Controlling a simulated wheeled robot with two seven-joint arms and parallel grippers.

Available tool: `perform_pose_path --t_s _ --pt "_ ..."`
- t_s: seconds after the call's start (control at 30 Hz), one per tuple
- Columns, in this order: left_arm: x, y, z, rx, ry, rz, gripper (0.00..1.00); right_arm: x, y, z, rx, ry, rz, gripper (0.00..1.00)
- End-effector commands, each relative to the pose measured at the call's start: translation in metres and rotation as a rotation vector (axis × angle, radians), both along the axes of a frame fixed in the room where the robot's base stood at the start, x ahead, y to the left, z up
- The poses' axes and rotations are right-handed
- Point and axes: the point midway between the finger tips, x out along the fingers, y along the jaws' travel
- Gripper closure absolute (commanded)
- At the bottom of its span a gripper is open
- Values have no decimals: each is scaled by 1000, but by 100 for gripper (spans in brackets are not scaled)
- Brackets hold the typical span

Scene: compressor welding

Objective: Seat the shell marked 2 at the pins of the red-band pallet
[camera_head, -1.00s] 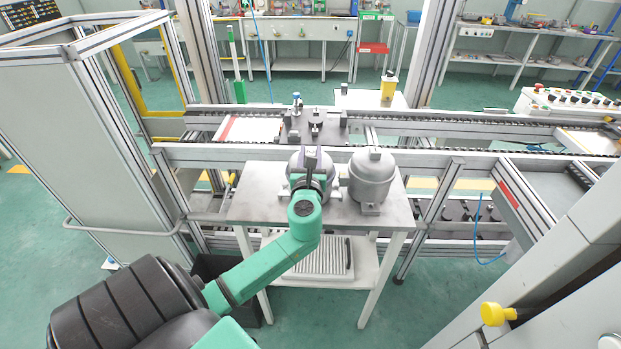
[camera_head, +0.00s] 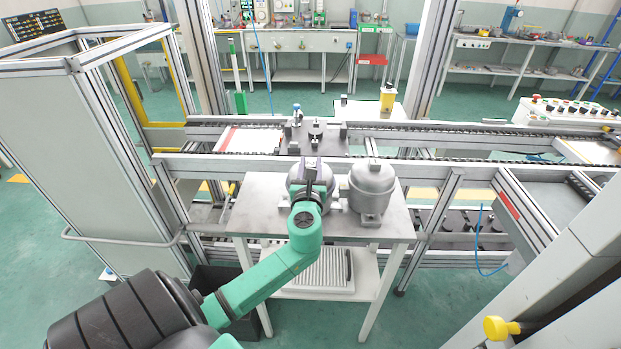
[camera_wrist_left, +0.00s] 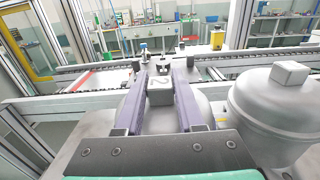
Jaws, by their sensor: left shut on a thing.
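My left gripper (camera_head: 312,163) is shut on the top block of a grey shell (camera_head: 295,177) at the table's back edge. In the left wrist view, its two purple fingers (camera_wrist_left: 161,72) flank the block (camera_wrist_left: 160,92), which has a dark mark too small to read surely. The gripper and arm hide much of this shell; I cannot tell whether it touches the table. A second grey shell (camera_head: 371,192) stands upright to its right. The red-band pallet (camera_head: 250,139) lies on the conveyor behind, with dark fixtures and upright pins (camera_head: 315,132) on its right part. My right gripper is out of view.
The conveyor's front rail (camera_head: 230,163) runs between table and pallet. A fenced frame is at left.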

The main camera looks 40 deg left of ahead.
Motion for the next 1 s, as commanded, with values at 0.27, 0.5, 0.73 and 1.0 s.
perform_pose_path --t_s 0.27,0.5,0.73,1.0 --pt "-4 -3 6 1 -2 -1 100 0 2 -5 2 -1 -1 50" --pt "-27 -21 5 0 -1 -2 100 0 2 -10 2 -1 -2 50" --pt "-69 -53 3 -1 0 -2 100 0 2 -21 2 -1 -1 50" --pt "-118 -89 3 -2 0 -1 100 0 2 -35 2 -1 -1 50"
